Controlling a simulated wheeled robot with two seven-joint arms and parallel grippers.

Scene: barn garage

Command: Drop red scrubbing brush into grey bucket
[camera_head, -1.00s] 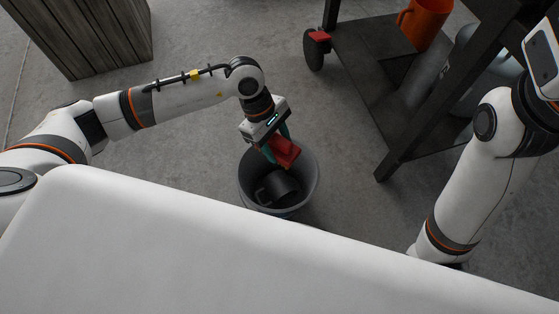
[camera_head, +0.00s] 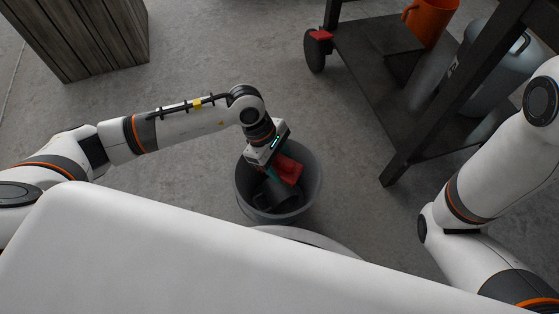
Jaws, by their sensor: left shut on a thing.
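The grey bucket (camera_head: 312,174) stands on the floor just beyond my white body. A dark mug-like thing (camera_head: 272,194) lies inside it. The red scrubbing brush (camera_head: 289,169) is at my left gripper (camera_head: 276,170), over the bucket's opening and seemingly at or below the rim. How far the brush is above the bucket's floor cannot be told. My right gripper is not in view; only part of my right arm shows at the right.
A dark metal cart (camera_head: 390,95) with a wheel stands right of the bucket. An orange mug (camera_head: 430,22) and a grey metal container (camera_head: 497,66) are on its lower shelf. A wooden crate (camera_head: 85,38) stands at the upper left. The floor between is clear.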

